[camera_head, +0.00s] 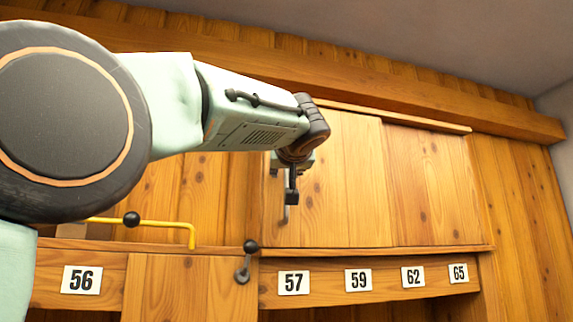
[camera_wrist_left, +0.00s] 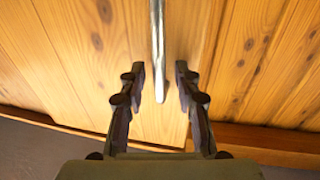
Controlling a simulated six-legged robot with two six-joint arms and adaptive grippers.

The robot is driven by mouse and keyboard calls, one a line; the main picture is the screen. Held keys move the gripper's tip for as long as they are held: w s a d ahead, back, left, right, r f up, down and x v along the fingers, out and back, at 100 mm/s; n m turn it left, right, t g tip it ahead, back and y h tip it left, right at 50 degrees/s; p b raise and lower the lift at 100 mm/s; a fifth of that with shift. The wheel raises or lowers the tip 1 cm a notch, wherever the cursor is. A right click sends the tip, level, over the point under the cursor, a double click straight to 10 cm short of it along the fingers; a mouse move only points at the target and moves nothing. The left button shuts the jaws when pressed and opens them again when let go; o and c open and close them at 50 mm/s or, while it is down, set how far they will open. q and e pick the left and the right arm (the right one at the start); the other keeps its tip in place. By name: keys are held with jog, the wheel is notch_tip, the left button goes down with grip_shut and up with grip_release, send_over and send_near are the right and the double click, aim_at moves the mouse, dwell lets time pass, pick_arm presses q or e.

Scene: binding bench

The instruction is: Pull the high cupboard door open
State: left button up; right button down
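The high cupboard door (camera_head: 345,185) is a light wooden panel and looks shut. Its upright metal handle (camera_head: 286,214) is near the door's left edge, and it also shows in the left wrist view as a thin pale bar (camera_wrist_left: 158,50). My left gripper (camera_head: 291,192) is in front of the handle and hides its upper part in the head view. In the left wrist view the two dark fingers (camera_wrist_left: 159,72) stand apart, with the bar's end showing between them. Neither finger visibly touches the bar. My right gripper is in neither view.
A second wooden panel (camera_head: 435,185) adjoins the door on the right. Below runs a rail with number plates, such as 57 (camera_head: 293,282). A yellow bent rod (camera_head: 165,222) and a dark-knobbed lever (camera_head: 245,262) are at the lower left. A beam (camera_head: 400,98) runs above.

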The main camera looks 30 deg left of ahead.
pick_arm(q)
jog(key=shift+s+a, duration=0.15)
jog(key=shift+s, duration=0.1)
jog(key=shift+w+d+f, duration=0.1)
jog(key=shift+w+d, duration=0.2)
jog(key=shift+w, duration=0.3)
jog(key=c, duration=0.4)
jog(key=shift+s+a, duration=0.2)
jog(key=shift+s, duration=0.05)
grip_shut()
